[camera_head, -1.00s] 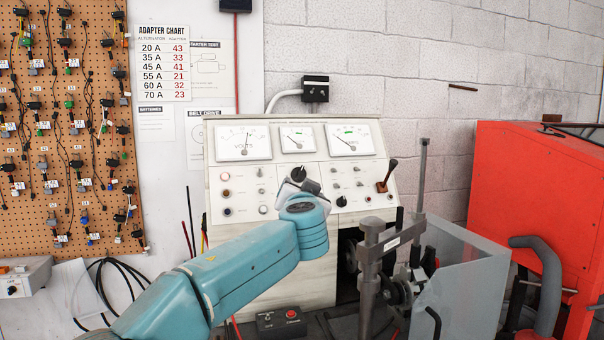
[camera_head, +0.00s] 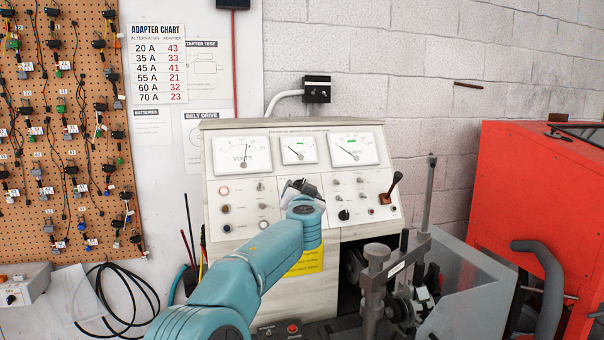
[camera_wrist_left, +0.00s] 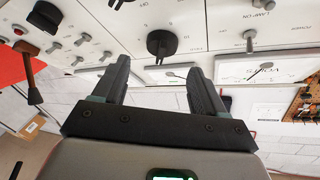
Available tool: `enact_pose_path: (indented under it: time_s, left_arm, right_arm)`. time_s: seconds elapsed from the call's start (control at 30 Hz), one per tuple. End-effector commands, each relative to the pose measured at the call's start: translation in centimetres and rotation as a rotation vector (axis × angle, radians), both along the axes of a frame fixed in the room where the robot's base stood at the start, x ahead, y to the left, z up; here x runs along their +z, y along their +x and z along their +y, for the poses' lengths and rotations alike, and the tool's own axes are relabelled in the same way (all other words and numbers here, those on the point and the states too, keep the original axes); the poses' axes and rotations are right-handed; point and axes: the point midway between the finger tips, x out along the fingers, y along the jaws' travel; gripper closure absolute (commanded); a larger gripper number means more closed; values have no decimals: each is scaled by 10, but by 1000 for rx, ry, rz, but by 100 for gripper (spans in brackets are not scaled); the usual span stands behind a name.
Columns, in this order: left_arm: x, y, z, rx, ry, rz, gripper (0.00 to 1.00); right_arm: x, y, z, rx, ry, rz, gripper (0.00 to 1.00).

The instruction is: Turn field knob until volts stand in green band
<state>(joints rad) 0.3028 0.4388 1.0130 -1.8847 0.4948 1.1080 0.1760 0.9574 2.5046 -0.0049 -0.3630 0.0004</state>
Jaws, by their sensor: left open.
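My left gripper (camera_head: 302,187) is in front of the middle of the test panel (camera_head: 225,230), its tip covering part of the panel. In the left wrist view the gripper (camera_wrist_left: 163,82) is open and empty. A black round knob (camera_wrist_left: 162,42) with a pointer shows beyond the gap between its fingers, apart from them; its label is unreadable. A second black knob (camera_head: 344,214) sits lower right on the panel. The volts meter (camera_head: 242,155) is at upper left, its needle close to upright. I cannot tell whether the needle lies in a green band. My right gripper is out of view.
Two more meters (camera_head: 299,149) (camera_head: 353,148) stand right of the volts meter. A metal post and clamp stand (camera_head: 376,280) rises in front, beside a grey guard (camera_head: 470,285). A red cabinet (camera_head: 530,190) is at right.

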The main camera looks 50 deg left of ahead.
Motion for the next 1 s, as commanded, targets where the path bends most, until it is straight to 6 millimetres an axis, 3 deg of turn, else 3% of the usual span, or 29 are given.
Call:
enact_pose_path:
  time_s: [0.03, 0.2, 0.67, 0.83, 1.0]
  left_arm:
    - [8, 8, 9, 3, -1, 2, 28]
    - [5, 24, 25, 2, 0, 2, 28]
    - [0, 32, 34, 1, 0, 0, 28]
    - [0, 32, 34, 1, 0, 0, 82]
    - [0, 32, 34, -2, 2, 2, 82]
  right_arm:
    - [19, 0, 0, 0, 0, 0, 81]
    - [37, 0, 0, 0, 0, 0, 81]
    - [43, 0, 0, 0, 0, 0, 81]
    - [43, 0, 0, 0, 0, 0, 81]
    - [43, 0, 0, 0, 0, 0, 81]
